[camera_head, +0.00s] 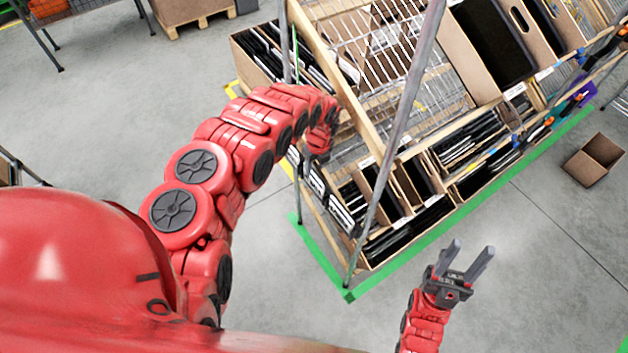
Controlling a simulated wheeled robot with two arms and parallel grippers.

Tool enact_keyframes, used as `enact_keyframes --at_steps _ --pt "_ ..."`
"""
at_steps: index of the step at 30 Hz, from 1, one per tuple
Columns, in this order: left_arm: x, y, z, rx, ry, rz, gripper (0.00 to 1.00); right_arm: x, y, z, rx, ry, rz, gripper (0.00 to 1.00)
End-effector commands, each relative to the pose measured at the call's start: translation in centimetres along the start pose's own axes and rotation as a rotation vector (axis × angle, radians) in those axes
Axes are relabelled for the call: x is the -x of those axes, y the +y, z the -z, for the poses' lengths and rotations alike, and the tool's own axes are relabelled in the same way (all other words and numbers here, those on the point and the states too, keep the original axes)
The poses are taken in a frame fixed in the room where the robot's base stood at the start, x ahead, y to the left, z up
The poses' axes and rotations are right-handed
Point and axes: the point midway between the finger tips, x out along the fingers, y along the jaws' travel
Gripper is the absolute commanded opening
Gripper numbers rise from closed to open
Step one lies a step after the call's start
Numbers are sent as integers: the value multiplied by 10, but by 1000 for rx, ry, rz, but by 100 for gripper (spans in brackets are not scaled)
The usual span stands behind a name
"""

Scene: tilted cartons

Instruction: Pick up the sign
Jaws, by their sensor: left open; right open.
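I cannot make out for certain which thing is the sign. Several black-and-white panels (340,213) hang at the near left end of the rack and may be signs. My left arm reaches to that end, and my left gripper (318,146) is just above and left of the panels. Its fingers are mostly hidden by the wrist, and no held thing shows. My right gripper (467,262) is open and empty, with two grey fingers spread upward, over the floor right of the rack's near corner.
The rack (392,130) holds tilted cartons (492,45) and dark flat goods. A grey metal post rises at its near corner. Green tape (348,296) edges its floor area. An open carton (594,158) stands on the floor at right. The floor at left is clear.

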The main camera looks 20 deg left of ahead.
Motion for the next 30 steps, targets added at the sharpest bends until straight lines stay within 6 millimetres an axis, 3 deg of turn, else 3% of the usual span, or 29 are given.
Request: enact_keyframes --at_steps 18,21,30 --pt "-34 -1 0 0 -1 1 48 -18 1 3 0 0 0 47" --pt "-47 -2 2 -1 1 2 48 -9 0 2 0 0 0 47" --pt "-56 -1 0 -1 -1 2 48 -5 0 1 0 0 0 47"
